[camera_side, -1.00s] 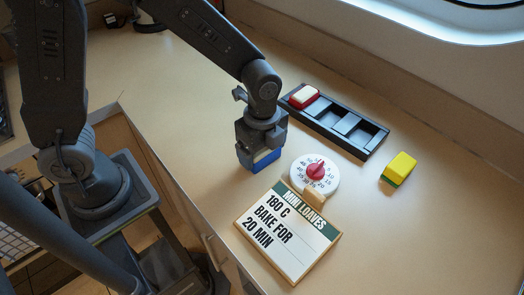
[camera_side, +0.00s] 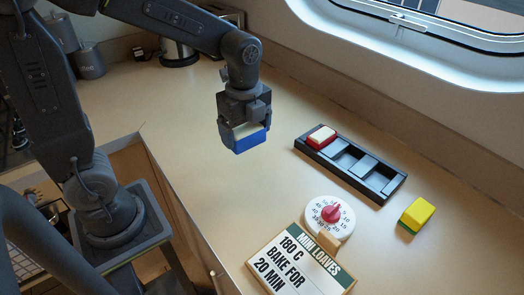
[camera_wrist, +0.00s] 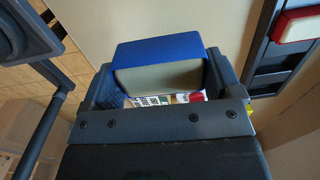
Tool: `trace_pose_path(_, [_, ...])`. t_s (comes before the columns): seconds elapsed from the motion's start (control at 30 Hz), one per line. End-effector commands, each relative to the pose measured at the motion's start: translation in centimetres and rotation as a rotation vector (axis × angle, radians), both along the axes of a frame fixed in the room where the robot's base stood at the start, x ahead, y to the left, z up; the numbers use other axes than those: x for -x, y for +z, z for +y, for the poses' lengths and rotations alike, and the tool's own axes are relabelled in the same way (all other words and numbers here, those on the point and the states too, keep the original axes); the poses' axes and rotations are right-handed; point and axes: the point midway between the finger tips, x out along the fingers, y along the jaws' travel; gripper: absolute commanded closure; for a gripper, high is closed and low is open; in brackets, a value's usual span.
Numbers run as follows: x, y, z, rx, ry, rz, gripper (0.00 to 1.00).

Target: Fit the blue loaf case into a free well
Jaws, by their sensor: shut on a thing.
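The blue loaf case (camera_side: 251,143), with a pale filling, is held in my gripper (camera_side: 245,128), which is shut on it. It appears raised above the counter, to the left of the tray. In the wrist view the blue case (camera_wrist: 160,48) sits between the two fingers (camera_wrist: 163,88), its pale face toward the camera. The dark tray (camera_side: 356,183) has a row of wells. A red case with a pale top (camera_side: 321,137) fills the far left well. The other wells to its right look empty. Part of the tray shows in the wrist view (camera_wrist: 262,70).
A yellow case with a green lower part (camera_side: 416,217) lies on the counter right of the tray. A white dial timer with a red knob (camera_side: 332,212) and a recipe sign (camera_side: 300,262) stand in front of it. The counter between my gripper and the tray is clear.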

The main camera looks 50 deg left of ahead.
Motion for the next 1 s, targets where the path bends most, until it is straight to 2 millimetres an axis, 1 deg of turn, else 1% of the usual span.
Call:
trace_pose_path(0.07, [0.0,0.5,0.8,0.0,0.004,-0.003,0.41])
trace_pose_path(0.17, [-0.6,1.0,1.1,0.0,0.001,-0.002,0.41])
trace_pose_path(0.27, [-2.3,1.5,0.7,0.0,0.001,-0.001,0.41])
trace_pose_path(0.37, [-5.1,2.0,-0.5,0.0,0.005,0.001,0.41])
trace_pose_path(0.4, [-6.5,2.2,-1.1,0.0,0.007,-0.001,0.41])
trace_pose_path(0.5, [-9.8,2.5,-3.0,0.0,0.014,0.001,0.41])
trace_pose_path(0.57, [-11.6,2.5,-4.3,0.0,0.019,0.001,0.41])
trace_pose_path(0.6, [-12.8,2.5,-5.1,-0.001,0.022,0.002,0.41])
trace_pose_path(0.7, [-15.5,2.1,-7.5,-0.001,0.03,0.002,0.41])
trace_pose_path(0.77, [-17.0,1.8,-9.0,-0.001,0.035,0.003,0.41])
trace_pose_path(0.9, [-19.8,0.9,-12.7,-0.001,0.045,0.003,0.41])
trace_pose_path(1.0, [-21.3,-0.1,-15.3,-0.001,0.052,0.002,0.41])
